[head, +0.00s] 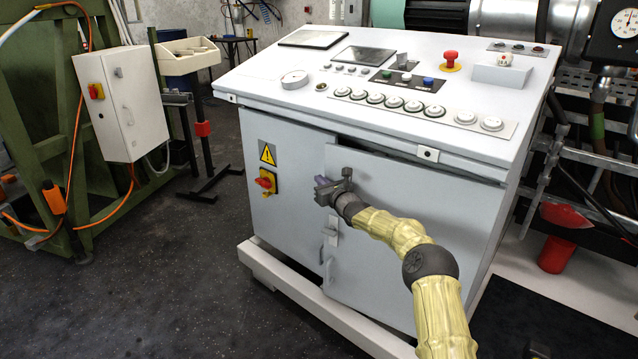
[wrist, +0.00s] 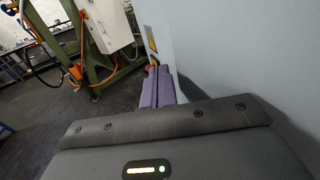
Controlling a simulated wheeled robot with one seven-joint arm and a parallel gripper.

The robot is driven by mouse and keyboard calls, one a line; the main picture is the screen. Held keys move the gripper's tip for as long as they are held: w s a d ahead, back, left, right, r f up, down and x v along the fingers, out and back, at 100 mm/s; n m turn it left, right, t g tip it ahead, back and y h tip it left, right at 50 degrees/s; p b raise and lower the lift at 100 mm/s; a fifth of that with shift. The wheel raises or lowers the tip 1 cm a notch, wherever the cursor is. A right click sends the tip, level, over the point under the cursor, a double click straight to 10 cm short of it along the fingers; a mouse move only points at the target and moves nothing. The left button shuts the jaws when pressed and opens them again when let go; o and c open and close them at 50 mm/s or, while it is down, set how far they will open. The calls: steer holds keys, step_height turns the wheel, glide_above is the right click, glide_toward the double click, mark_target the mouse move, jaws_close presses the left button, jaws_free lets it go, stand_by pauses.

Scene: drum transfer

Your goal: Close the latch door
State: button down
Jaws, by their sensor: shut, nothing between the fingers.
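The light grey cabinet door (head: 400,235) is on the right half of the console's front. It stands slightly ajar, with a dark gap along its top edge. A latch handle (head: 329,272) is low on its left edge, with a small plate above it. My gripper (head: 320,184) is at the door's upper left edge, its purple fingers pointing left. In the wrist view the fingers (wrist: 158,85) are together and empty, beside a pale panel surface (wrist: 225,50) on the right. I cannot tell whether they touch the door.
The console (head: 330,80) has buttons and a red emergency stop on top. A red rotary switch (head: 265,183) and a warning sign are left of the door. A white rail (head: 310,305) runs along the base. Dark floor (head: 150,270) at left is clear.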

steer(key=shift+w+d+r, duration=0.1)
steer(key=shift+w+d, duration=0.15)
steer(key=shift+d, duration=0.1)
stand_by(0.3)
steer(key=s+a+b, duration=0.6)
steer(key=s+b, duration=0.1)
steer(key=s, duration=0.5)
steer(key=shift+s+a, duration=0.2)
stand_by(0.4)
